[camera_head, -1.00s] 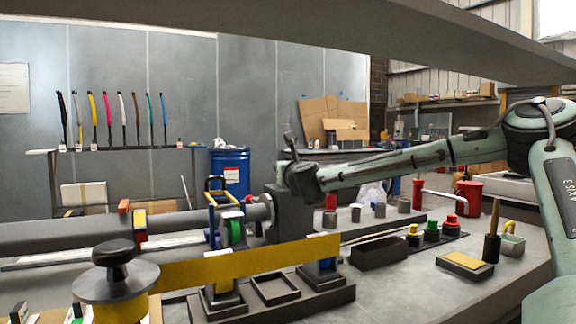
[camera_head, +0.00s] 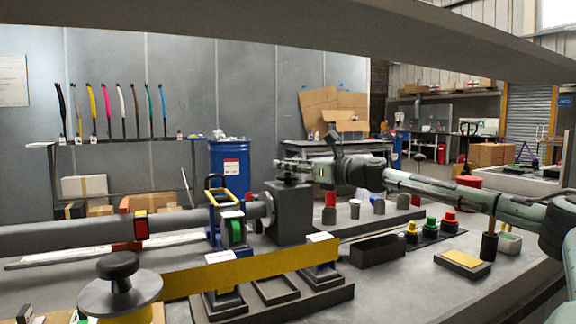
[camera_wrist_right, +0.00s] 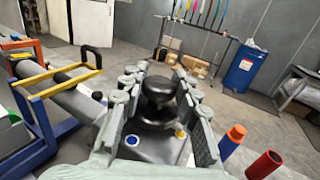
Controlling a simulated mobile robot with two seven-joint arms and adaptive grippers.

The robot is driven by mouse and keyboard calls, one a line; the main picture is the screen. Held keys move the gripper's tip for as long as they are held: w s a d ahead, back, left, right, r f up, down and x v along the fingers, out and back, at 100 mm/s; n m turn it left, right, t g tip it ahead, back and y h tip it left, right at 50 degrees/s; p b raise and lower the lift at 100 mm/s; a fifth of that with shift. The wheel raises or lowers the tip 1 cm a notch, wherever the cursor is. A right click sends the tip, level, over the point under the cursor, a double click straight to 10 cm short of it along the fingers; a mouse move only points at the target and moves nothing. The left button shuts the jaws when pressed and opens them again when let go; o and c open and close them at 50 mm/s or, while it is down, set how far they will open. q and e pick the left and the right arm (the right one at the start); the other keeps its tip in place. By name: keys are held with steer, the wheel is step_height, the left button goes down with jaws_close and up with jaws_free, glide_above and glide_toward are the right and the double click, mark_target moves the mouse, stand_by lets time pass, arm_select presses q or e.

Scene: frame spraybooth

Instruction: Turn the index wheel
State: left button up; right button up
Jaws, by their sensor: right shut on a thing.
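A black wheel with a round knob on top (camera_wrist_right: 158,92) sits on a dark grey block (camera_head: 292,215) at the end of the long grey tube; I take it as the index wheel. My right gripper (camera_head: 286,166) reaches in from the right above this block. In the right wrist view its two fingers (camera_wrist_right: 160,78) lie on either side of the knob and are shut on it. In the head view the gripper largely hides the wheel. A blue and a yellow dot (camera_wrist_right: 181,134) show on the block. My left gripper is not in view.
Another black knob on a grey disc (camera_head: 120,290) stands front left. A blue-and-yellow clamp frame (camera_head: 221,215) stands beside the block. Red and grey cylinders (camera_head: 329,208), a black bin (camera_head: 378,250) and coloured buttons (camera_head: 432,226) are to the right. A beam (camera_head: 450,35) crosses overhead.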

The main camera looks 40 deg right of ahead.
steer(key=shift+r+n+y, duration=0.2)
steer(key=shift+n+y, duration=0.3)
steer(key=shift+y, duration=0.3)
steer(key=shift+n+g+y, duration=0.3)
steer(key=shift+n+y, duration=0.1)
steer(key=shift+y, duration=0.2)
arm_select(q)
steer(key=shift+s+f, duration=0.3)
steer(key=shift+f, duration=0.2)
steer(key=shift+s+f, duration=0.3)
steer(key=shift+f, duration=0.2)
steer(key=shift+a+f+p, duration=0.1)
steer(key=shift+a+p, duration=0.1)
steer(key=shift+p, duration=0.1)
arm_select(e)
steer(key=o, duration=1.1)
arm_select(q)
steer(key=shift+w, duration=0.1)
arm_select(e)
steer(key=shift+o, duration=0.2)
steer(key=shift+f+y, duration=0.1)
steer(key=shift+y, duration=0.2)
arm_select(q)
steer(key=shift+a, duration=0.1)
arm_select(e)
steer(key=shift+s+f, duration=0.1)
steer(key=shift+f, duration=0.05)
